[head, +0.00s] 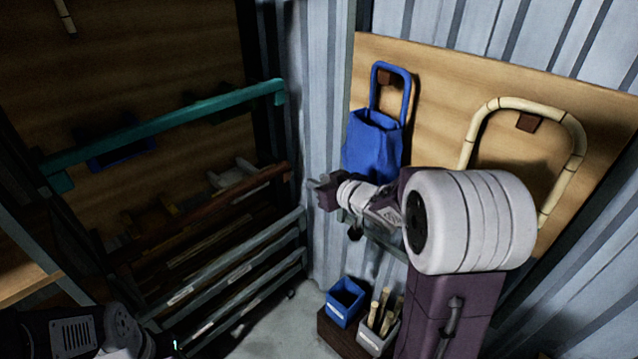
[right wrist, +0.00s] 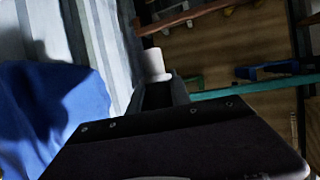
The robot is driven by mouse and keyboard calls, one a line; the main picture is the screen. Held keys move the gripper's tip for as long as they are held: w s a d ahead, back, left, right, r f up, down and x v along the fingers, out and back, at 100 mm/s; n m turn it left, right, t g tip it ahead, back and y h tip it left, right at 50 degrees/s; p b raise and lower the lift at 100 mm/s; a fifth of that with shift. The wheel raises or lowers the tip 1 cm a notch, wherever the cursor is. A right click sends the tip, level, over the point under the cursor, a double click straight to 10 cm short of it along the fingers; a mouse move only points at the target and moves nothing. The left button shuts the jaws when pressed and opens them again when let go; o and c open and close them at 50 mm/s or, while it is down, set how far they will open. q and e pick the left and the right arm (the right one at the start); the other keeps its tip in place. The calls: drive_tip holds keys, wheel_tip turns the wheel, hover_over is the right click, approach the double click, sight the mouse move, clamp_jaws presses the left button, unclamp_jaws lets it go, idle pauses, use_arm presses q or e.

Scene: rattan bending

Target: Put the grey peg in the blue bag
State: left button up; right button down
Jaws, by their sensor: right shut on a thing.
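The blue bag (head: 373,145) hangs by its looped handle from a brown block on the wooden wall board. It also shows at the left of the right wrist view (right wrist: 60,120). My right gripper (head: 324,191) is just left of and below the bag, apart from it. In the right wrist view it is shut on the pale grey peg (right wrist: 155,63), whose end sticks out past the fingertips. The peg is hard to make out in the head view. Part of my left arm shows at the lower left; its gripper is not visible.
A cream rattan loop (head: 520,104) hangs right of the bag. A dark rack with a teal bar (head: 170,121) and several rods stands at left. Below, a blue box (head: 345,300) stands beside a grey box (head: 371,342) holding several sticks. Corrugated wall lies behind my gripper.

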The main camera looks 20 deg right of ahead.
sight(325, 177)
wheel_tip(325, 177, up, 21)
drive_tip(key=s+p, duration=0.1)
drive_tip(key=p, duration=1.3)
drive_tip(key=shift+s+d+f, duration=0.15)
drive_tip(key=shift+s, duration=0.2)
drive_tip(key=w+d+f+p, duration=0.2)
drive_tip(key=d, duration=1.2)
drive_tip(key=shift+w+d+p, duration=0.2)
drive_tip(key=shift+w+p, duration=0.15)
drive_tip(key=shift+p, duration=0.05)
